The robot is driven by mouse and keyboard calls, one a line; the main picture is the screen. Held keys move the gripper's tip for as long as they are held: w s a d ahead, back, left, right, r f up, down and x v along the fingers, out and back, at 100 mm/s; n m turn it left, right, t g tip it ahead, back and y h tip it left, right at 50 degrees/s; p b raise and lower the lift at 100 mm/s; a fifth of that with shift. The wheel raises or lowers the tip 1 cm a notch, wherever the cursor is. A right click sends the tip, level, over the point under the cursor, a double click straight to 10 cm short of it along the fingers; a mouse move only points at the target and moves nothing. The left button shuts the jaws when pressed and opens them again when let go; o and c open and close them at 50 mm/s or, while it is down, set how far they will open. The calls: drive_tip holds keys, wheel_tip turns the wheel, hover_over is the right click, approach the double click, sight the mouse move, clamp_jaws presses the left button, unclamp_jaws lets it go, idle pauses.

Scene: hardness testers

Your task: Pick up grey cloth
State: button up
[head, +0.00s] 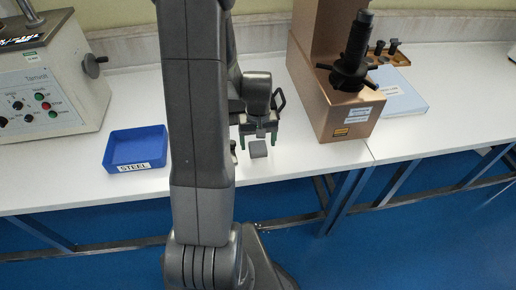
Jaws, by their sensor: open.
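The grey cloth (258,149) is a small dark grey square lying flat on the white table, right of my arm's thick link. My gripper (258,135) is open and points down, with its green-tipped fingers apart just above and behind the cloth in the picture. Nothing is seen between the fingers. The exact height of the fingers over the cloth cannot be told. My arm hides part of the table to the left of the cloth.
A blue tray labelled STEEL (136,150) stands left of my arm. A copper-coloured tester (345,118) stands close on the right, with a blue-white booklet (403,98) beside it. A grey tester (48,85) stands at the left. The table's front edge is near the cloth.

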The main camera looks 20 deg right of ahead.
sight(258, 147)
drive_tip(key=shift+f, duration=0.95)
drive_tip(key=c, duration=1.1)
drive_tip(key=shift+r, duration=0.15)
wheel_tip(258, 147, up, 10)
drive_tip(key=shift+f, duration=0.1)
